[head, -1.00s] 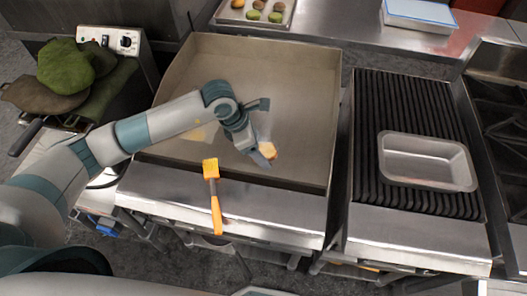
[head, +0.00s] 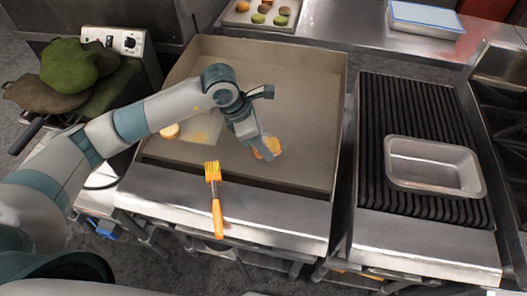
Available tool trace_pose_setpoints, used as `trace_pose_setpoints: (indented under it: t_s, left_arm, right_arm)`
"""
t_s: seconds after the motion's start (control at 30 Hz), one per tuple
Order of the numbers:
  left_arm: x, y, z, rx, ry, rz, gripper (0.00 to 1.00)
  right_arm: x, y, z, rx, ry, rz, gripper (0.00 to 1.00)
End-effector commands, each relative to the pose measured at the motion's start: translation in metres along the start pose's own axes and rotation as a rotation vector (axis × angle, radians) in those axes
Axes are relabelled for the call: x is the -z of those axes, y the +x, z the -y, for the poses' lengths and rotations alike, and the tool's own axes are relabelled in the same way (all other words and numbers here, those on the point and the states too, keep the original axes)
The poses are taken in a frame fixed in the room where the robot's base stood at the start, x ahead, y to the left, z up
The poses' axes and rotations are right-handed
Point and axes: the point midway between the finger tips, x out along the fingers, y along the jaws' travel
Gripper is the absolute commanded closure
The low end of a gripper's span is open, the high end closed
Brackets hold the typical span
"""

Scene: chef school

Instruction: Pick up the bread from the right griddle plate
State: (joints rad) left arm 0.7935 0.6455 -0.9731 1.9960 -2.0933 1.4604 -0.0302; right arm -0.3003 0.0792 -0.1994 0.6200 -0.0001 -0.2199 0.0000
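A small round golden piece of bread (head: 271,147) is at the right side of the wide flat griddle plate (head: 300,90). My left gripper (head: 264,150) points down at the bread, and its fingers hide part of it. I cannot tell whether the fingers are shut on it or only beside it. A second small pale-gold bread piece (head: 170,132) is at the left of the same plate, next to a thin pale square (head: 205,127), both partly behind my arm. My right gripper is not in view.
An orange brush (head: 216,200) lies over the plate's front ledge. A tray (head: 235,19) of small items stands behind, and green cloth-like mitts (head: 75,60) lie at the left.

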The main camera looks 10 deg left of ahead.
Motion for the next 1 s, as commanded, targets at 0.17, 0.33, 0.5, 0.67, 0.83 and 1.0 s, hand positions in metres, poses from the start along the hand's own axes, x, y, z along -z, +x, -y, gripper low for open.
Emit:
trace_pose_setpoints:
  t_s: [0.17, 0.33, 0.5, 0.67, 0.83, 1.0]
  left_arm:
    - [-0.012, -0.013, 0.033, 0.0, 0.007, 0.004, 0.74]
    - [-0.024, -0.03, 0.066, -0.001, 0.007, 0.004, 0.74]
    - [-0.033, -0.045, 0.093, -0.001, 0.005, 0.003, 0.74]
    - [-0.039, -0.054, 0.109, 0.0, 0.003, 0.002, 0.74]
    - [-0.041, -0.058, 0.115, 0.0, 0.001, 0.0, 0.74]
    - [-0.041, -0.059, 0.116, 0.0, -0.001, 0.0, 0.74]
  right_arm:
    - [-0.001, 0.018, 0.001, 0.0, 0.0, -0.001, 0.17]
    - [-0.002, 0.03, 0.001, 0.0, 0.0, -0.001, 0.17]
    - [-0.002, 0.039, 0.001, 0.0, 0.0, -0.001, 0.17]
    - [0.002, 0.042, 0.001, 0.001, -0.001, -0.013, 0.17]
    - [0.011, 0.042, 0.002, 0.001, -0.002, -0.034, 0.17]
    - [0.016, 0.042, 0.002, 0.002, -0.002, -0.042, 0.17]
